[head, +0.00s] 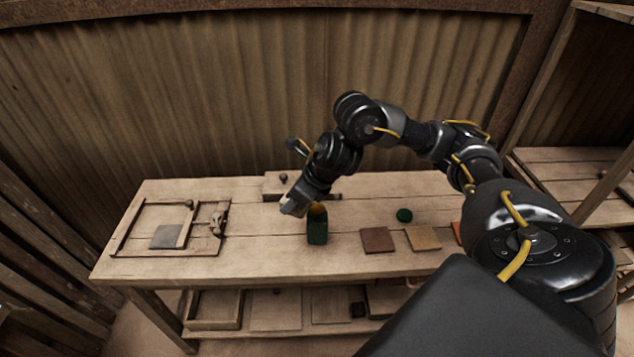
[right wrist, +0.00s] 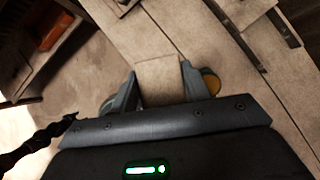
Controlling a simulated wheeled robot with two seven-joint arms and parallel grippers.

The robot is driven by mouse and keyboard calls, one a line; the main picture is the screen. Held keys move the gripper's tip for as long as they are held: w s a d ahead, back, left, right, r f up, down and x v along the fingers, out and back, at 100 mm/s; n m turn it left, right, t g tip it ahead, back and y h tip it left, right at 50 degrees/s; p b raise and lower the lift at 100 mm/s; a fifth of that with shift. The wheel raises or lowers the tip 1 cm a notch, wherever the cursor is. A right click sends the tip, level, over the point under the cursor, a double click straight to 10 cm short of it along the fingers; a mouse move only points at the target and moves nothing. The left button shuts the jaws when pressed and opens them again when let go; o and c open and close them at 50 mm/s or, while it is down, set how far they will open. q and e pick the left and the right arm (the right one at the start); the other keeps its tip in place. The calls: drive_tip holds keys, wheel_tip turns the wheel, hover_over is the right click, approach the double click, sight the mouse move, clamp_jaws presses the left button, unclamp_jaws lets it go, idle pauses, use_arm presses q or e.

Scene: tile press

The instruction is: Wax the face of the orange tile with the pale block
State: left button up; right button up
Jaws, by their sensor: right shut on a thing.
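The orange tile (head: 457,232) lies on the bench at the right, mostly hidden behind my right arm. My right gripper (head: 291,207) is over the middle of the bench, left of the orange tile and apart from it. In the right wrist view the right gripper (right wrist: 158,85) is shut on the pale block (right wrist: 160,76), a tan piece held between the two fingers. In the head view the block is hard to make out at the fingertips. My left gripper is not in view.
A dark green container (head: 317,232) stands close by the right gripper. A wooden frame (head: 122,230) with a grey plate (head: 167,237) lies at the left.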

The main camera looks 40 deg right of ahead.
sight(317, 209)
drive_tip(key=w+d+n+g+y, duration=0.1)
drive_tip(key=d+n+g+y, duration=0.1)
drive_tip(key=d+n, duration=0.3)
drive_tip(key=shift+d+n+b, duration=0.3)
drive_tip(key=shift+d+b, duration=0.1)
drive_tip(key=shift+d, duration=1.1)
drive_tip(key=shift+f, duration=0.1)
drive_tip(key=shift+f+b, duration=2.2)
drive_tip(key=shift+f, duration=0.7)
drive_tip(key=shift+f+b, duration=0.35)
drive_tip(key=shift+b, duration=0.1)
wheel_tip(317, 209, up, 7)
drive_tip(key=p, duration=0.5)
